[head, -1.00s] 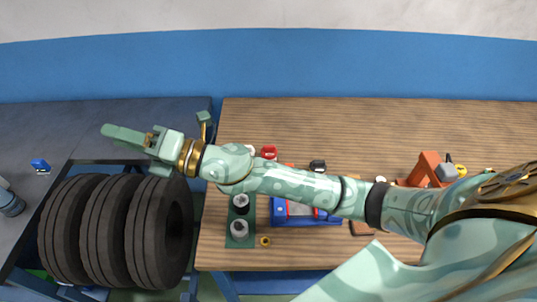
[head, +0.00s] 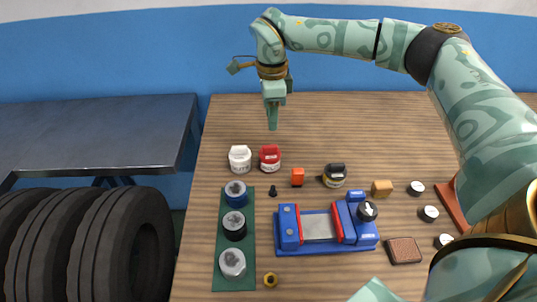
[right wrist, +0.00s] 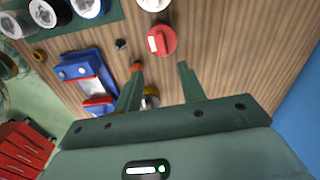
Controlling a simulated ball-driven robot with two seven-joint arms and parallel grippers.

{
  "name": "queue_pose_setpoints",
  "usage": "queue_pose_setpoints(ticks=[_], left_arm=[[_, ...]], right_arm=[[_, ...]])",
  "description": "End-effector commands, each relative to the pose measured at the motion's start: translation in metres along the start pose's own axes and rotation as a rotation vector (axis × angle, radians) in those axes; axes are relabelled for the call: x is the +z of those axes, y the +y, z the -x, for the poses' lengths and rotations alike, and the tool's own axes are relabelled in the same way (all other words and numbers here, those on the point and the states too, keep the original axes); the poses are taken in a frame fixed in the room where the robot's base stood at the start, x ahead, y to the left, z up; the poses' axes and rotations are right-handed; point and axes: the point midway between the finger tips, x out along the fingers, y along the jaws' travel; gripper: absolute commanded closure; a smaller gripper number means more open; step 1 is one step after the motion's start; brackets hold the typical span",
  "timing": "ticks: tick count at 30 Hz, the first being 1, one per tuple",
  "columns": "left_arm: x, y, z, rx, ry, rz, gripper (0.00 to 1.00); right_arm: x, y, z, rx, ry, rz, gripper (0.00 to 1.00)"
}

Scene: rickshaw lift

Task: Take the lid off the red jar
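The red jar (head: 270,158) stands upright on the wooden table, beside a white-lidded jar (head: 240,158). Its red lid (right wrist: 161,41) is on it and shows from above in the right wrist view. My right gripper (head: 272,115) points down above and behind the red jar, clear of it. In the right wrist view its two fingers (right wrist: 160,78) are spread apart with nothing between them, and the red lid lies beyond their tips. My left gripper is not in view.
A dark-lidded jar (head: 335,175) and an orange block (head: 297,177) stand to the right. A green mat (head: 219,262) with several cylinders and a blue vise (head: 320,229) are nearer. Tyres (head: 95,245) stand at the left. The table's back is clear.

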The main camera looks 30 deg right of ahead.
Motion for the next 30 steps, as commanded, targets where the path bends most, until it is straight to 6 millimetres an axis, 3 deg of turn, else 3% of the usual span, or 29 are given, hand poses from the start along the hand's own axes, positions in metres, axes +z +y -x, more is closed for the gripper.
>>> queue_pose_setpoints(ticks=[1,4,13,21,28,30], left_arm=[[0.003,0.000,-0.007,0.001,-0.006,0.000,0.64],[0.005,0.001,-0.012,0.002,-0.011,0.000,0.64],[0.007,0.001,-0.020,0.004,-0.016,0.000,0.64],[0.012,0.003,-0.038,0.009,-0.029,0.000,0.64],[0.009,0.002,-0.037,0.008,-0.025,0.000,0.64],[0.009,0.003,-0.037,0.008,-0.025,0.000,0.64]], right_arm=[[0.000,0.000,-0.018,0.004,0.002,0.000,0.60],[0.001,0.000,-0.037,0.003,0.001,0.001,0.60],[0.002,-0.001,-0.060,0.002,-0.002,0.001,0.60],[0.003,-0.004,-0.103,0.003,-0.001,0.001,0.60],[0.003,-0.004,-0.103,0.000,-0.003,0.001,0.60],[0.003,-0.004,-0.103,0.000,-0.003,0.001,0.77]])
